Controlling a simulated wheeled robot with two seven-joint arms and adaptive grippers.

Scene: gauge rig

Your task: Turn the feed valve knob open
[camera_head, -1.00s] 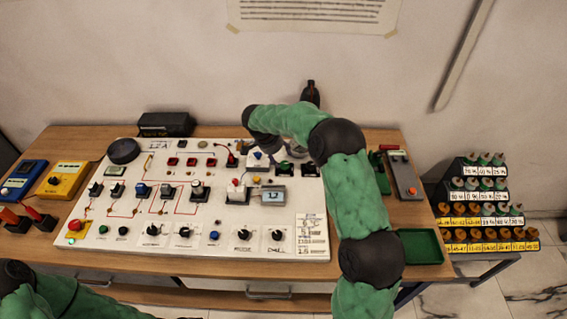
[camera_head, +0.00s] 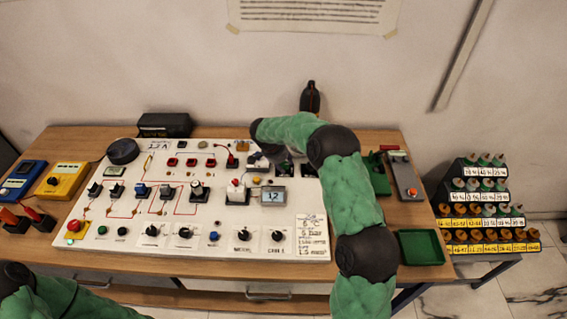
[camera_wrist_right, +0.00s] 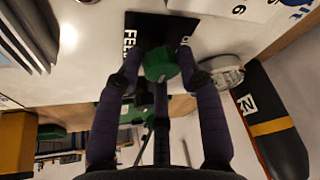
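The feed valve knob (camera_wrist_right: 161,64) is green and faceted, on a dark plate whose partly hidden label begins "FE" in the right wrist view. My right gripper (camera_wrist_right: 161,56) has its dark fingers around this knob, one on each side and another below it. The fingertips are close to the knob's sides; I cannot tell whether they touch it. In the head view my right gripper (camera_head: 273,154) is at the back right of the white panel (camera_head: 130,250), and the arm hides the knob there. My left arm shows at the lower left, its gripper out of view.
A small display (camera_head: 273,196) on the panel appears to read 1.2. Switches and knobs crowd the panel. A dark bottle (camera_head: 310,97) stands behind my right wrist. A green tray (camera_head: 421,247) and a grey device (camera_head: 405,178) lie to the right.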

